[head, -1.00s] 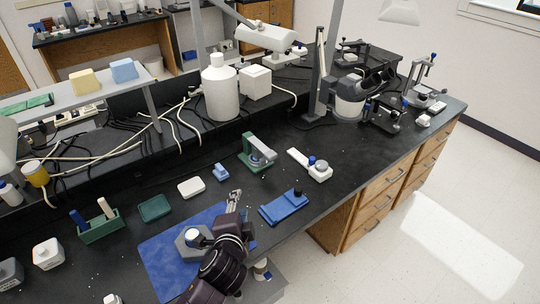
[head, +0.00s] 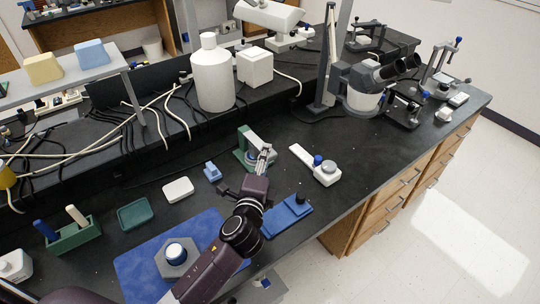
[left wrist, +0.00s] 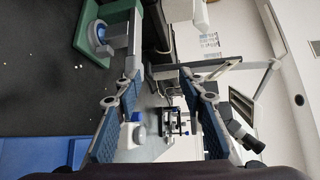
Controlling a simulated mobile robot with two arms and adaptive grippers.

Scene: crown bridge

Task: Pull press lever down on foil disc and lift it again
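The press stands on the black bench, with a green frame (head: 243,157) and a grey arm (head: 249,138); I take this arm for the lever. In the left wrist view the green frame (left wrist: 85,40), a blue round part (left wrist: 99,32) and a grey bar (left wrist: 134,38) are at the upper left. The left gripper (left wrist: 159,72) is open there, one fingertip close to the bar; contact cannot be told. I cannot make out the foil disc. My right gripper is not in view.
A white device with a blue knob (head: 318,160) stands right of the press. A blue block (head: 287,216) lies in front. A small blue piece (head: 212,171), a white dish (head: 178,190) and a green tray (head: 134,214) lie left. A grey hexagonal stand (head: 176,264) sits on a blue mat (head: 135,262).

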